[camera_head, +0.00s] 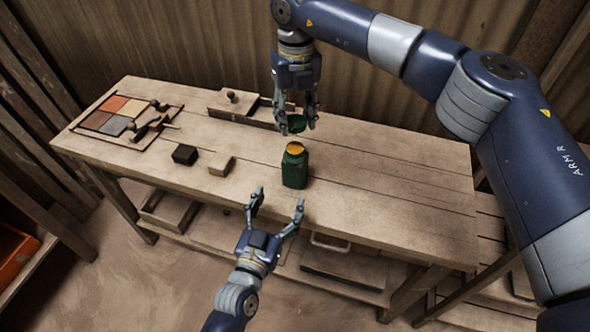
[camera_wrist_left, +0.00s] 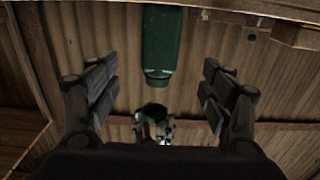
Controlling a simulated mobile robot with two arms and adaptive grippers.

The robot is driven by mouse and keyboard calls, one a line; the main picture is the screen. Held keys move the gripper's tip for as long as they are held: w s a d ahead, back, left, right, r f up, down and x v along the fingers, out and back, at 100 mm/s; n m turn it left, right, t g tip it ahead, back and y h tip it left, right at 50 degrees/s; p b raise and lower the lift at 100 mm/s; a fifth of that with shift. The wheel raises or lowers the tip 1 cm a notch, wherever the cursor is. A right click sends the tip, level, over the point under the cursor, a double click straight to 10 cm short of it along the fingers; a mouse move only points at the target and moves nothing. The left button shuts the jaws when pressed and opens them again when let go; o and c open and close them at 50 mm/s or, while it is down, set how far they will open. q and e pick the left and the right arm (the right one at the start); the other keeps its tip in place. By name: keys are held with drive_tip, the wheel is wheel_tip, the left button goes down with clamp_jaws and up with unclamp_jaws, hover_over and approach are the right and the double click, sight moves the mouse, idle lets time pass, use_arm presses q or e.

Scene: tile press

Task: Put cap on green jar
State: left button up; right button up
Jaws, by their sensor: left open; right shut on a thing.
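The green jar (camera_head: 295,168) stands upright on the wooden workbench, its mouth uncovered and showing orange-yellow inside. The green cap (camera_head: 297,124) is in my right gripper (camera_head: 297,122), which is shut on it just above and behind the jar's mouth, apart from it. My left gripper (camera_head: 276,205) is open and empty at the bench's front edge, in front of the jar. In the left wrist view the jar (camera_wrist_left: 163,45) shows between and beyond the open fingers of my left gripper (camera_wrist_left: 158,95). The cap (camera_wrist_left: 155,108) and right gripper show there too, partly dark.
The workbench (camera_head: 400,185) is clear to the right of the jar. A dark block (camera_head: 185,154) and a light wooden block (camera_head: 222,165) lie to its left. A tray of coloured tiles (camera_head: 82,130) is at the far left, and a wooden press (camera_head: 232,103) stands at the back.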

use_arm(q)
drive_tip(key=x, duration=1.2)
drive_tip(key=shift+f, duration=0.1)
drive_tip(key=c, duration=1.6)
use_arm(e)
hover_over(296, 149)
drive_tip(key=shift+f, duration=2.5)
drive_tip(key=shift+f, duration=0.1)
drive_tip(key=shift+f, duration=0.8)
drive_tip(key=shift+f, duration=0.55)
